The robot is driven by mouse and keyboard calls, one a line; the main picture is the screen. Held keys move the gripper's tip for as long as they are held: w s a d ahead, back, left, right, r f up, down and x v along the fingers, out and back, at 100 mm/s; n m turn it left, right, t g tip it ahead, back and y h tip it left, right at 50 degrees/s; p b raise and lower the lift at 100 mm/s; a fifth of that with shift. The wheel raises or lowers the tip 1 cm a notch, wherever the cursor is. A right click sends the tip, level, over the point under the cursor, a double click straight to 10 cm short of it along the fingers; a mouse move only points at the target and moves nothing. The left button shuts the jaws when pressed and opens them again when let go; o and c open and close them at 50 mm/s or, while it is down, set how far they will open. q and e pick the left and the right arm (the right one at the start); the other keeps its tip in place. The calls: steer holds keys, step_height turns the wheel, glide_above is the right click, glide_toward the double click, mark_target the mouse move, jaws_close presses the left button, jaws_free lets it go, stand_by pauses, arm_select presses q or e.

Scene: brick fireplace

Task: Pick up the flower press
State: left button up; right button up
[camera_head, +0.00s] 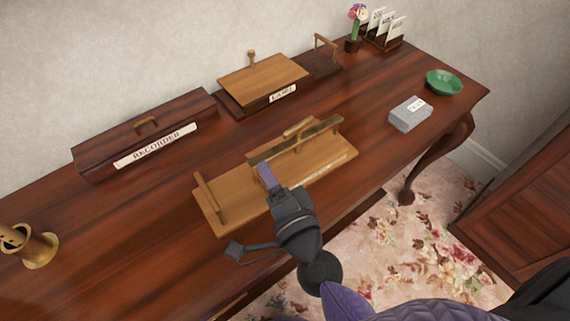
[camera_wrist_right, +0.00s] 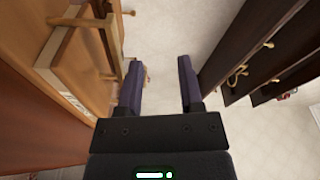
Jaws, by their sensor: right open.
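The likely flower press (camera_head: 235,192) is the light wooden piece in the middle of the desk, though its pale front label is unreadable. It has a flat board, an upright bar at its left end and a raised brass-coloured bar with a wooden handle (camera_head: 298,128). Its handle also shows close at the left of the right wrist view (camera_wrist_right: 88,22). My right gripper (camera_head: 266,173) is over the board's front middle, just in front of the raised bar. In the right wrist view its purple fingers (camera_wrist_right: 160,85) are apart with nothing between them. My left gripper is out of view.
A dark box labelled RECORDER (camera_head: 150,139) and a wooden-topped box (camera_head: 262,78) stand behind. Bare desk surrounds the press.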

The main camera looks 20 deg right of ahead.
mark_target(285, 138)
steer(key=w+d+m+h, duration=0.2)
steer(key=w, duration=0.1)
steer(key=w+d+f+m+h, duration=0.1)
steer(key=w+d+m, duration=0.1)
steer(key=w, duration=0.2)
steer(key=w+d+f+m+h+b, duration=0.1)
steer(key=w+d+m+h, duration=0.1)
steer(key=w, duration=0.1)
steer(key=shift+w+h, duration=0.2)
steer(key=shift+h, duration=0.1)
steer(key=shift+a, duration=0.1)
jaws_close()
stand_by(0.4)
stand_by(0.5)
